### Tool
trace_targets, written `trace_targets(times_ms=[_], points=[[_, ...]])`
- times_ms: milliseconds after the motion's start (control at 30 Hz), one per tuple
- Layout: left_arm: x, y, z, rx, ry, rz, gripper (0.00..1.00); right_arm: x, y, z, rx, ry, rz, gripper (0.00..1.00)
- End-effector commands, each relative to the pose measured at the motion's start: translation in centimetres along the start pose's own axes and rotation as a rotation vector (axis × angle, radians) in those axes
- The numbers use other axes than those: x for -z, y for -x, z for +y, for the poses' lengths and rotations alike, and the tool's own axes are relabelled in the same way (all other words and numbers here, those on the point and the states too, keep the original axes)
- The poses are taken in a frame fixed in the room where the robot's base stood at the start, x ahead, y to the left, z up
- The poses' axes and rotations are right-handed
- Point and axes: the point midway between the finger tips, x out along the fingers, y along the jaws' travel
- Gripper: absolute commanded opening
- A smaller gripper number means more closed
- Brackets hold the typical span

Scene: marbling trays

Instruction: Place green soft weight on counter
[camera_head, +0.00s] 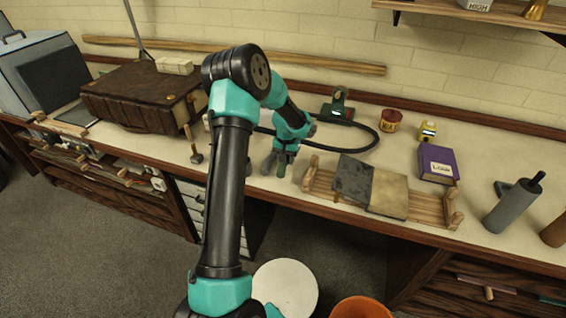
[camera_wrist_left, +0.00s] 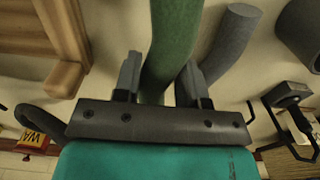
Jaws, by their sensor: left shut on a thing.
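The green soft weight (camera_wrist_left: 174,40) is a long green, rounded piece held between the fingers of my left gripper (camera_wrist_left: 160,82) in the left wrist view. In the head view the left gripper (camera_head: 286,150) points down over the counter (camera_head: 250,190) near its front edge. The green weight (camera_head: 282,168) shows as a small patch below the fingers there. I cannot tell whether it touches the counter. A grey, similar-shaped piece (camera_wrist_left: 234,35) lies right beside it. My right gripper is not in view.
A wooden frame (camera_head: 428,212) with a dark board and a tan board stands just right of the gripper. A dark stand with a cable (camera_head: 338,112) is behind. A purple box (camera_head: 437,163) and grey cylinder (camera_head: 512,206) are farther right.

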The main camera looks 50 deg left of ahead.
Motion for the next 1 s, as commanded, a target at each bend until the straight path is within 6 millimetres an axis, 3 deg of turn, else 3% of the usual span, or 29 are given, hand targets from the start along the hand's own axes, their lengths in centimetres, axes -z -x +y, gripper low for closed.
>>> trace_targets(times_ms=[367,700,1000], points=[[0.1,-0.4,0.0,0.0,0.0,0.002,0.04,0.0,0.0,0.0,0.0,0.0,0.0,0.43],[0.1,-3.9,0.0,0.0,-0.001,0.001,0.04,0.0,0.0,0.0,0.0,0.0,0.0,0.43],[0.1,-4.0,0.0,0.0,-0.001,0.002,0.04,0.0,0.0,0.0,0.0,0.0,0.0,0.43]])
